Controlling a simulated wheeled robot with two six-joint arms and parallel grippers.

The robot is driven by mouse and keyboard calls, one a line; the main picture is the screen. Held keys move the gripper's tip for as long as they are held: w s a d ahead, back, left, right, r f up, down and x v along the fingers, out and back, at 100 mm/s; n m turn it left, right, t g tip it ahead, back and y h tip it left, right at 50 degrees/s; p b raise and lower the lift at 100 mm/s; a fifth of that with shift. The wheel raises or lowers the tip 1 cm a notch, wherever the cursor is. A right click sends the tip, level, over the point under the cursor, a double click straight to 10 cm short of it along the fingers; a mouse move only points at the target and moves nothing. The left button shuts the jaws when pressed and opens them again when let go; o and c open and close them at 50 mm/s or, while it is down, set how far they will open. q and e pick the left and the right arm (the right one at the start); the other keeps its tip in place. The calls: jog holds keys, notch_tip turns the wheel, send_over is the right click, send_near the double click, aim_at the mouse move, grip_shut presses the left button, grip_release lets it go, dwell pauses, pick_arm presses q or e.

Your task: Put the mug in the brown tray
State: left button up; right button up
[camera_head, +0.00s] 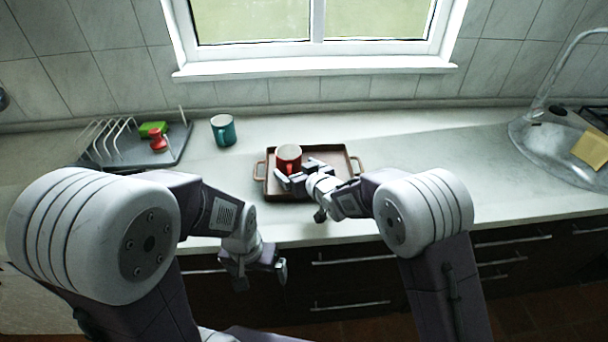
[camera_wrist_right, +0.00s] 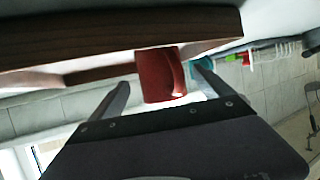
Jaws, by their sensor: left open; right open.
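A red mug (camera_head: 289,157) stands upright inside the brown tray (camera_head: 345,160), toward its left side. The right wrist view is upside down; there the mug (camera_wrist_right: 158,76) shows between my two open fingers, with the tray (camera_wrist_right: 100,45) at the top. My right gripper (camera_head: 296,184) is open, low over the tray at the mug's front right; I cannot tell whether it touches the mug. My left gripper (camera_head: 262,272) is open and empty, in front of the counter edge, away from the mug. My right gripper hides part of the tray.
A teal mug (camera_head: 223,130) stands on the counter left of the tray. A grey dish rack (camera_head: 130,147) with a green and a red item is farther left. A sink (camera_head: 560,150) with a yellow sponge (camera_head: 591,148) is at the right. The counter between tray and sink is clear.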

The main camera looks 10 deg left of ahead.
jog(key=v, duration=0.6)
jog(key=shift+s+d+r, duration=0.15)
jog(key=shift+s, duration=0.1)
jog(key=w+d+r+m+t+h+p, duration=0.2)
jog(key=w+d+r+p, duration=0.2)
jog(key=d+r, duration=0.45)
jog(key=s+d+m+g+h+p, duration=0.2)
jog(key=s+d+m+h+p, duration=0.25)
jog(key=d, duration=1.05)
jog(key=s+d+f+g, duration=0.1)
jog(key=s+f+g, duration=0.2)
jog(key=s, duration=0.4)
jog(key=s+d+f+m+g+h, duration=0.1)
jog(key=s+d+f+g, duration=0.1)
jog(key=s, duration=0.6)
jog(key=s+d+f+g, duration=0.2)
jog(key=s+f+g, duration=0.2)
jog(key=s+f, duration=0.2)
jog(key=shift+s+g+h+b, duration=0.3)
jog(key=shift+s+h+b, duration=0.1)
jog(key=shift+s, duration=0.7)
